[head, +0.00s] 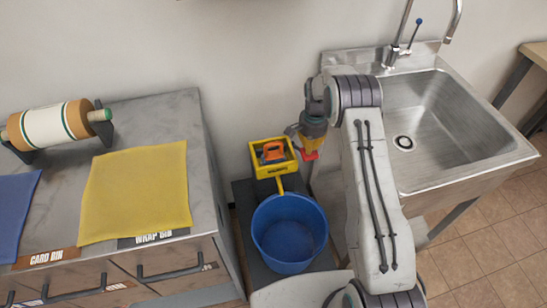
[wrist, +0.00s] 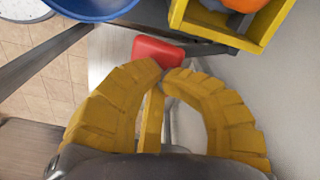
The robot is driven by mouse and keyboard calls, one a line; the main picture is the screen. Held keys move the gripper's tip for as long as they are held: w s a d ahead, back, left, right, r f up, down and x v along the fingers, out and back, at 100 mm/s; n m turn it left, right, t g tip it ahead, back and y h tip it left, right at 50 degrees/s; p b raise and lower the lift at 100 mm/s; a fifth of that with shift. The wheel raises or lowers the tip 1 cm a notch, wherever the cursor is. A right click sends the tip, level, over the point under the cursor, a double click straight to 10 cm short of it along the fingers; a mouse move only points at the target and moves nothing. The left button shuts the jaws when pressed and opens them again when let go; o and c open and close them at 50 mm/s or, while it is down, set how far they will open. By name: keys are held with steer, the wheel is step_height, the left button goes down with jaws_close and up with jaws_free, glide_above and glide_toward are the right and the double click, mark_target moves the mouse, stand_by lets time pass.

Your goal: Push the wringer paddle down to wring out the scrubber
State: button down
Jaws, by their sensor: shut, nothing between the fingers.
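The yellow wringer (head: 262,172) stands behind the blue bucket (head: 290,232), between the counter and the sink. An orange scrubber (head: 273,152) sits inside its frame. The red wringer paddle (head: 312,156) sticks out on the wringer's right side. My gripper (head: 307,150) is at the paddle, its yellow fingers shut and empty. In the wrist view the fingertips (wrist: 165,73) meet just short of the red paddle (wrist: 157,50) and overlap its edge in the picture; I cannot tell whether they touch it. The wringer frame (wrist: 208,27) and part of the scrubber (wrist: 243,4) show at the top right.
A steel sink (head: 420,120) with a faucet stands to the right of my arm. On the left, a counter (head: 150,110) holds a yellow cloth (head: 138,190), a blue cloth (head: 14,208) and a roll (head: 48,125). The wall is close behind the wringer.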

mark_target(312, 156)
steer(key=shift+s+d+f+b, duration=0.1)
steer(key=shift+s+f+b, duration=0.35)
steer(key=shift+f, duration=0.35)
steer(key=shift+s+d+f+b, duration=0.1)
steer(key=shift+s+f+b, duration=0.4)
steer(key=shift+s+f, duration=0.2)
stand_by(0.9)
step_height(312, 156, up, 11)
steer(key=p, duration=0.6)
steer(key=shift+r, duration=0.2)
stand_by(0.4)
steer(key=shift+w, duration=0.2)
stand_by(0.4)
